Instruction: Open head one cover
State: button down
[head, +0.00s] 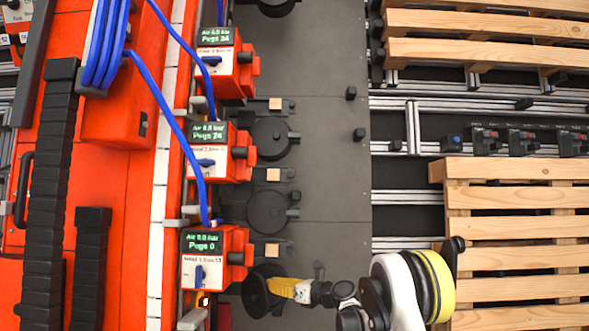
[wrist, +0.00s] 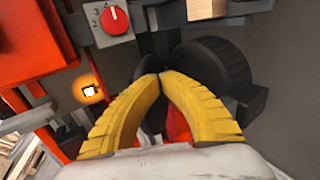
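The lowest orange unit in the head view (head: 212,258) has a green screen reading "Pegs 0" and a blue knob; its label is too small to read surely. A round black part, which looks like a cover (head: 256,293), sits at its lower right. My gripper (head: 275,286) has yellow fingers close against this part. In the wrist view my gripper (wrist: 160,77) has its fingertips together in front of the round black part (wrist: 210,75). I see nothing clearly held between the tips. The fingers hide some of the black part.
Two like orange units (head: 206,150) (head: 224,65) stand above, reading "Pegs 24", with round black parts beside them. Blue hoses (head: 170,105) run to the units. A red selector knob (wrist: 115,20) and a lit orange button (wrist: 91,91) are near my fingers. Wooden pallets (head: 520,170) lie right.

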aim_at(263, 288)
jog(key=shift+s+a+r, duration=0.35)
jog(key=shift+s+a, duration=0.3)
jog(key=shift+a, duration=0.1)
jog(key=shift+s+a+r, duration=0.25)
jog(key=shift+s+a, duration=0.25)
jog(key=shift+a, duration=0.2)
jog(key=shift+s, duration=0.1)
jog(key=shift+s+a+r, duration=0.15)
jog(key=shift+s+a, duration=0.05)
jog(key=shift+a, duration=0.25)
jog(key=shift+s+a+r, duration=0.15)
jog(key=shift+s+a, duration=0.05)
jog(key=shift+a, duration=0.3)
